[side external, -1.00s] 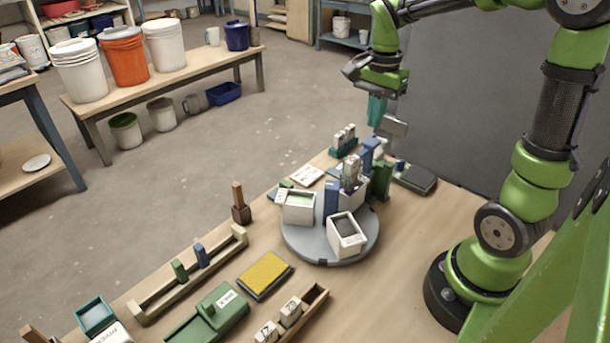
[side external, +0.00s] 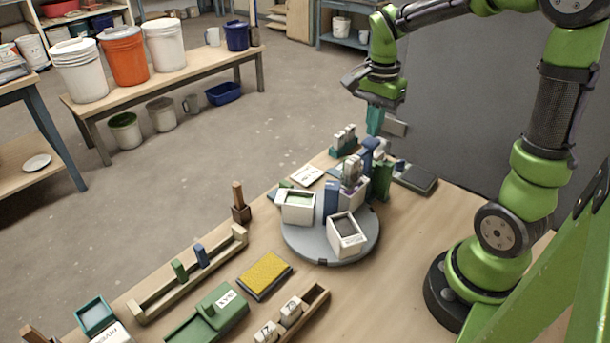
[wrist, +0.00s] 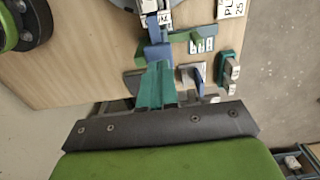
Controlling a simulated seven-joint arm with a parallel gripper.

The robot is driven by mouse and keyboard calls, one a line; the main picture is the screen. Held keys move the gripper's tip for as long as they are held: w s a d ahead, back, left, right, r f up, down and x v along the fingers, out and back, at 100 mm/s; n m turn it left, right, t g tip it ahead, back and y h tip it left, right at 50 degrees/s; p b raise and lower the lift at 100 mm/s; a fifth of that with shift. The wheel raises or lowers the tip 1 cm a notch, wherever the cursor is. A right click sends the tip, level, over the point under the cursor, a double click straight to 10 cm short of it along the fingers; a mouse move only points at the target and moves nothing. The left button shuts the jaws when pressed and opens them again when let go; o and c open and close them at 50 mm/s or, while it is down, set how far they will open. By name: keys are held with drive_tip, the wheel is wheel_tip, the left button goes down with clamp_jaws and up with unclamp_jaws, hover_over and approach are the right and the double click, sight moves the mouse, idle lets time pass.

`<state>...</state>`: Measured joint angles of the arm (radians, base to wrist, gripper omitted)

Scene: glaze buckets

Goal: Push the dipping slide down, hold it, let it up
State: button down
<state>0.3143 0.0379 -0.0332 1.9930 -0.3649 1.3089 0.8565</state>
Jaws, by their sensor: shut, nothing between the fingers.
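A blue upright part (side external: 367,158) there looks like the dipping slide, but I cannot be sure. My gripper (side external: 374,130) is shut and empty, its teal fingers pointing down above this blue part. In the wrist view the fingertips (wrist: 157,66) appear close to a blue piece (wrist: 157,51); contact cannot be told.
A green rack of pale tiles (side external: 344,140) and a dark flat box (side external: 415,178) stand near the gripper. A yellow sponge (side external: 264,274), a green block (side external: 211,316) and a wooden rail (side external: 190,276) lie in front. The table right of the turntable is clear.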

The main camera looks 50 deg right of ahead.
sight(372, 140)
drive_tip(key=shift+f, duration=3.5)
idle(0.7)
drive_tip(key=shift+r, duration=5.35)
